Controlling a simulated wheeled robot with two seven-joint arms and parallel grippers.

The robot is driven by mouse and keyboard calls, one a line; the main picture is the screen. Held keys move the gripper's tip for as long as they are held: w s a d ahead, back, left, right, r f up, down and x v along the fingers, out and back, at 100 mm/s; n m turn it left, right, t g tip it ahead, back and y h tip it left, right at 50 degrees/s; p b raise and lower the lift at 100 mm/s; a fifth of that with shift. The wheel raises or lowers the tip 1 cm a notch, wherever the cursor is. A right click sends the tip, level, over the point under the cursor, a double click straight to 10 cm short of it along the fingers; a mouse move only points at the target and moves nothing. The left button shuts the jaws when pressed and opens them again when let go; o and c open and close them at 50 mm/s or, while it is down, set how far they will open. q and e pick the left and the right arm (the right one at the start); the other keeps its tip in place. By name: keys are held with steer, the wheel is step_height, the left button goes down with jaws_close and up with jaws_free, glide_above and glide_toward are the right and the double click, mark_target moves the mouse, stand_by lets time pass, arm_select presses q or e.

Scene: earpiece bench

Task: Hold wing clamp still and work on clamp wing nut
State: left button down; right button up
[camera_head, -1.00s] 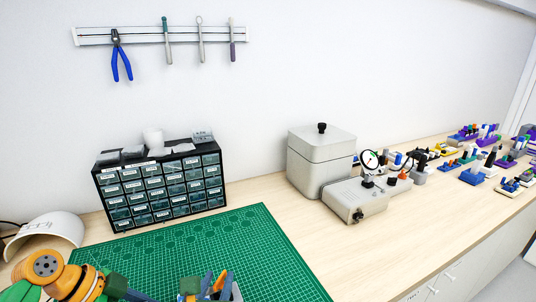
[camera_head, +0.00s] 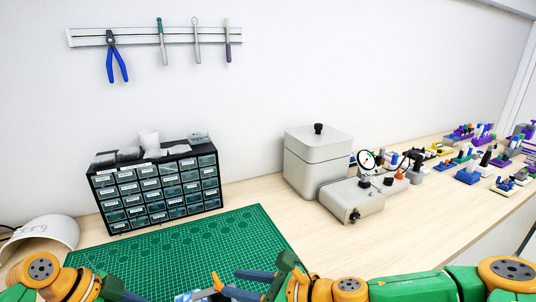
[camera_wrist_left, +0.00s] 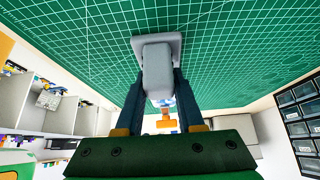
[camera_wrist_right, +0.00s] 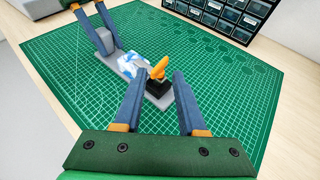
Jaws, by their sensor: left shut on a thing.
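The wing clamp lies on the green mat, with a grey base, a grey upright block (camera_wrist_left: 158,72) and a blue-and-white part (camera_wrist_right: 130,64). Its orange wing nut (camera_wrist_right: 158,68) stands above a black piece at the other end; it also shows in the head view (camera_head: 217,283). My left gripper is shut on the grey block, seen in the left wrist view (camera_wrist_left: 157,90) and at the upper left of the right wrist view. My right gripper (camera_wrist_right: 155,88) is open and empty, its fingers pointing at the wing nut without visible contact. The head view cuts off the clamp's lower part.
The green cutting mat (camera_head: 240,225) is otherwise clear around the clamp. A drawer cabinet (camera_head: 155,190) stands behind it at left. A white curved object (camera_head: 45,235) is at far left.

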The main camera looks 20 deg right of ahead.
steer(key=v, duration=0.7)
steer(key=w+r+n+t+y, duration=0.1)
steer(key=w+r+t+y, duration=0.15)
steer(key=w+r, duration=0.45)
steer(key=w+r+n+t+y, duration=0.1)
steer(key=w+r+t+y, duration=0.15)
steer(key=w+r, duration=0.45)
steer(key=w+d+r+m+t+h, duration=0.2)
steer(key=d+r, duration=0.5)
steer(key=r, duration=0.4)
steer(key=w+m+t, duration=0.1)
steer(key=m+t, duration=0.1)
steer(key=t, duration=0.1)
steer(key=shift+d, duration=0.25)
